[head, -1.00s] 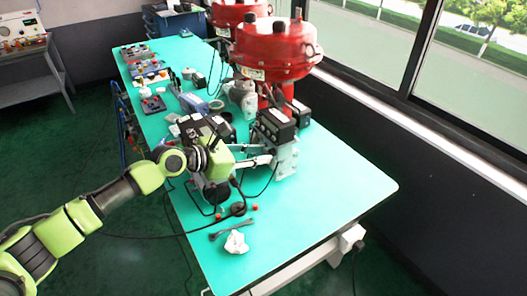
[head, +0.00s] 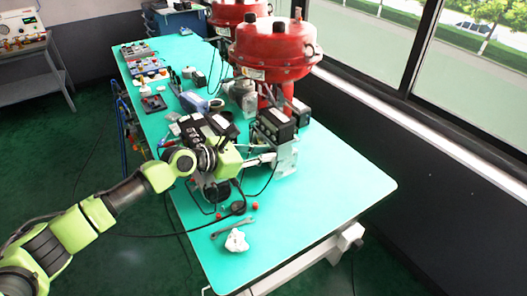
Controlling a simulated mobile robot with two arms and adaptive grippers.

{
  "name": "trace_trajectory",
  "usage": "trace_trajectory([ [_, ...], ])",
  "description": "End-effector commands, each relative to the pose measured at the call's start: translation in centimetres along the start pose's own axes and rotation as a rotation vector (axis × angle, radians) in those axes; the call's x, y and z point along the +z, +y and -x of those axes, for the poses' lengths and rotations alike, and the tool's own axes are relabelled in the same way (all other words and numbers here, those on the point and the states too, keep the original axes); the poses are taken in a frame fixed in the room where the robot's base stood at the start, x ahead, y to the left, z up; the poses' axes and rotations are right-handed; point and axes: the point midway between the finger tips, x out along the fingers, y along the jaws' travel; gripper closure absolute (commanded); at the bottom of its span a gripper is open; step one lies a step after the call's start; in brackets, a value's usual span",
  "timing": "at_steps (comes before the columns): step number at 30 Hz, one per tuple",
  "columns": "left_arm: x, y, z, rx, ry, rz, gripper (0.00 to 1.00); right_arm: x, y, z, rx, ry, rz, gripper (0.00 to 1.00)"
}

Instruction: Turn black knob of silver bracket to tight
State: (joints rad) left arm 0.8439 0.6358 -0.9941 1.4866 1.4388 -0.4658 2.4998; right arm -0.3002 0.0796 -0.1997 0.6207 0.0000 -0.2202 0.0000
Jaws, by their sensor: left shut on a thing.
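The silver bracket (head: 286,160) stands on the green table below the black positioner box (head: 274,124), beside the red actuator. My left gripper (head: 271,158) reaches in from the left. Its fingers are close together against the left side of the bracket, shut on the black knob. The knob itself is hidden between the fingertips and too small to make out, so its turn position cannot be told. My right gripper is not in view.
Two red actuators (head: 272,50) stand behind the bracket. Cables hang near my left wrist. The green table's (head: 330,190) right front is clear.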

Motion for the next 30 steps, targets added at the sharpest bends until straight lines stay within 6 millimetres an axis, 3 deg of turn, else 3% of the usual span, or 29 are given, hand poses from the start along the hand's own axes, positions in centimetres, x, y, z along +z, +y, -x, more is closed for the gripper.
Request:
trace_trajectory([
  [9, 0.6, -0.2, 0.3, 0.056, 0.001, -0.130, 1.00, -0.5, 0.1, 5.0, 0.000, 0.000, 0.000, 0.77],
  [15, 0.4, -0.5, 0.2, 0.107, 0.001, -0.257, 1.00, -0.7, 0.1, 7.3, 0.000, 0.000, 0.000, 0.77],
  [30, 0.0, -0.6, -0.1, 0.214, -0.001, -0.516, 1.00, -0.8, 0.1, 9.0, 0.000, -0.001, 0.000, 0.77],
])
